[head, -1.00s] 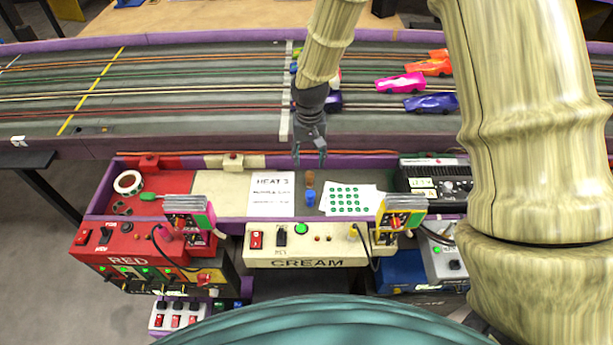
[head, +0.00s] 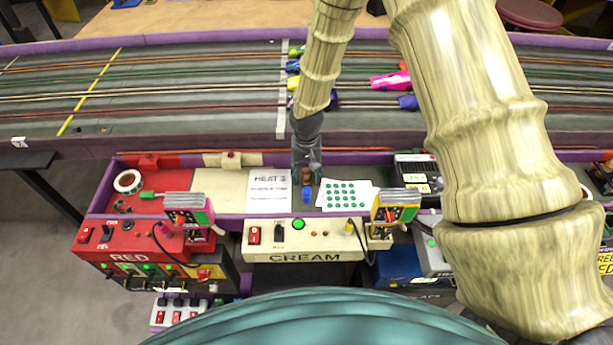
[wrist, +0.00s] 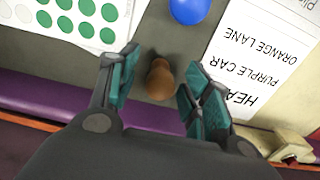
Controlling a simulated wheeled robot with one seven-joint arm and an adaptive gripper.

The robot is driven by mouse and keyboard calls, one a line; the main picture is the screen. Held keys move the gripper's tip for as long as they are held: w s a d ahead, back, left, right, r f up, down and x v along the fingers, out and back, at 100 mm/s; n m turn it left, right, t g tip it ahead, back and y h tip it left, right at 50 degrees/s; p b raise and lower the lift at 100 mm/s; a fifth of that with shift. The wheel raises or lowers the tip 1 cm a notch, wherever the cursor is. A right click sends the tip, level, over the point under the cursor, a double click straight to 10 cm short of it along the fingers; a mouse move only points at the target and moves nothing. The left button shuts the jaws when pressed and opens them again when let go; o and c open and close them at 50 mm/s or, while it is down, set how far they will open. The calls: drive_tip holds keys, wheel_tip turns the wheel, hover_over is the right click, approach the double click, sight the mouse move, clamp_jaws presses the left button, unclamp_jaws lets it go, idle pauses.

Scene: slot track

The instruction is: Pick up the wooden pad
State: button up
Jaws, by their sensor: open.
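The wooden pad (wrist: 160,80) is a small brown rounded piece on the grey tray surface. It stands between the two teal-padded fingers of my gripper (wrist: 161,92), with a gap on each side in the wrist view. My gripper is open and holds nothing. In the head view my gripper (head: 306,168) points down over the tray, and the pad (head: 306,177) shows small and partly covered at the fingertips. A blue rounded piece (wrist: 190,8) lies just beyond the pad and also shows in the head view (head: 307,194).
A printed heat sheet (head: 268,191) and a sheet of green dots (head: 345,194) lie on either side. The cream control box (head: 302,240) stands in front. The slot track (head: 200,90) with cars runs behind, above a purple edge.

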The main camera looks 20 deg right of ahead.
drive_tip(key=shift+f, duration=0.2)
clamp_jaws()
drive_tip(key=shift+r, duration=0.15)
